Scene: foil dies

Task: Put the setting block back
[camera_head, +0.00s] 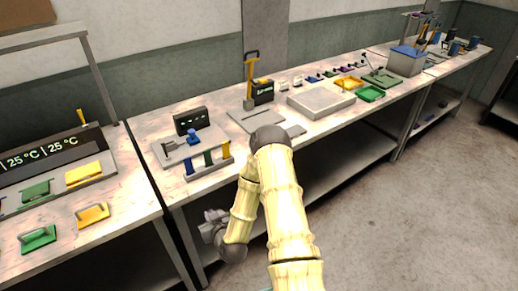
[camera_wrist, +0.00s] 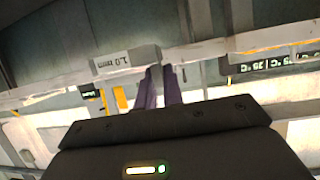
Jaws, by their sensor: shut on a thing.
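The setting block (camera_wrist: 127,60) is a light grey block marked "1.0 mm", with its lettering upside down in the wrist view. My gripper (camera_wrist: 160,80) is shut on one end of it, with two dark purple fingers, and the block sticks out to the left. In the head view my gripper (camera_head: 212,226) is in front of the middle bench, lower in the picture than its front edge. The block cannot be made out clearly there. My arm covers part of the bench front.
A left bench (camera_head: 140,192) holds green and yellow pieces. Open floor lies right.

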